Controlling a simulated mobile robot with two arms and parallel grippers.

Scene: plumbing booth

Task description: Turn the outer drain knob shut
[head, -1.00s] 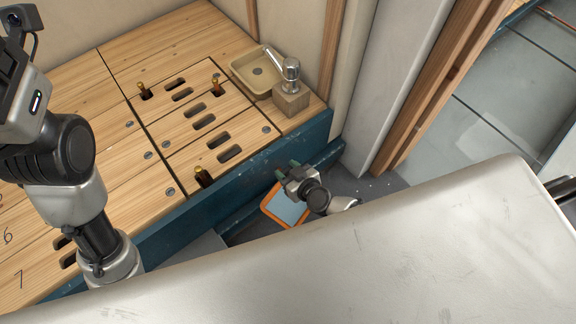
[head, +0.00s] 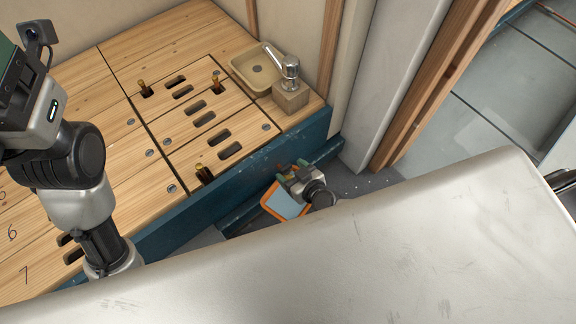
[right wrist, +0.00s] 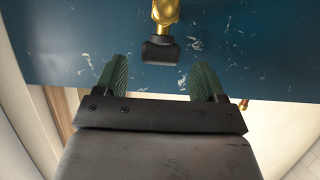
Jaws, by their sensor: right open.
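A drain knob (right wrist: 160,49), black on a brass stem (right wrist: 166,12), shows against a blue panel in the right wrist view. My right gripper (right wrist: 163,75) is open, its green fingers spread to either side below the knob, with nothing between them. The gap in depth to the knob is hard to judge. In the head view my right gripper (head: 289,170) is low beside the blue edge of the wooden deck; the knob cannot be made out there. My left gripper (head: 8,62) is cut off at the left edge, so its jaws cannot be read.
The wooden deck (head: 85,100) has slots and several brass fittings (head: 203,172). A beige basin (head: 255,68) and a tap (head: 290,70) stand at its far corner. An orange-rimmed pad (head: 285,205) lies beneath my right gripper. A pale surface (head: 400,240) fills the foreground.

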